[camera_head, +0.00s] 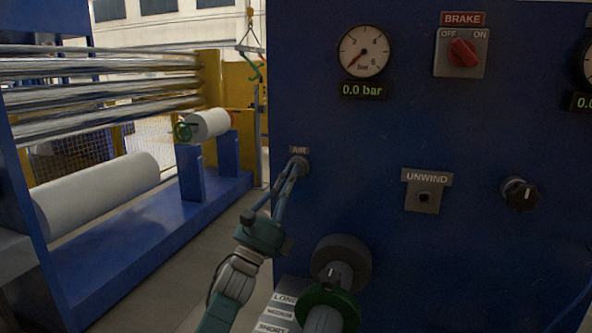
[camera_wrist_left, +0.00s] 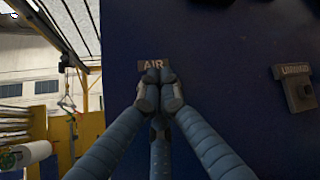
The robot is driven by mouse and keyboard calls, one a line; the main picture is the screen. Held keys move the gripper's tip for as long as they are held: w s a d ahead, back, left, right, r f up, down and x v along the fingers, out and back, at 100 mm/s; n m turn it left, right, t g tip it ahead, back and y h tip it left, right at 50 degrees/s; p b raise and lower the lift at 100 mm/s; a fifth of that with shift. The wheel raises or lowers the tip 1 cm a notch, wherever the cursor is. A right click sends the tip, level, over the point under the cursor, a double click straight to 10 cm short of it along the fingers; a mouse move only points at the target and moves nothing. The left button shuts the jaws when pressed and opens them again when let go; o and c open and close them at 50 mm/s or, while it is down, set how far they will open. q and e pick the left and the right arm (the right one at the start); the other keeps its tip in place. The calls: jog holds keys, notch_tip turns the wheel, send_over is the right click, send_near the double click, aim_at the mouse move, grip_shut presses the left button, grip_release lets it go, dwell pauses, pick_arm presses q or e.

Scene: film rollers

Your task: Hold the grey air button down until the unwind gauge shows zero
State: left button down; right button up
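My left gripper (camera_head: 298,164) reaches up to the dark blue panel with its fingers together. Its fingertips are at the grey air button (camera_head: 303,167), just under the AIR label (camera_head: 299,150), and cover most of it. The wrist view shows the shut fingertips (camera_wrist_left: 159,78) below the same label (camera_wrist_left: 153,65). Contact looks likely, but how far the button is pressed is hidden. A round gauge (camera_head: 363,51) above the UNWIND label (camera_head: 427,177) has its needle at the low end. Its display (camera_head: 362,90) reads 0.0 bar. My right gripper is out of view.
A red brake switch (camera_head: 463,53) and a black knob (camera_head: 520,194) are on the panel. A second gauge (camera_head: 586,66) is cut off at the right. A green-ringed shaft (camera_head: 330,300) sticks out below. Film rollers (camera_head: 100,85) stand at the left.

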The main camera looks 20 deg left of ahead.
pick_arm(q)
jog(key=shift+s+f, duration=0.1)
jog(key=shift+s, duration=0.75)
jog(key=s+p, duration=0.1)
jog(key=s, duration=0.4)
jog(key=shift+a+p, duration=0.1)
jog(key=shift+p, duration=0.25)
jog(key=shift+f, duration=0.1)
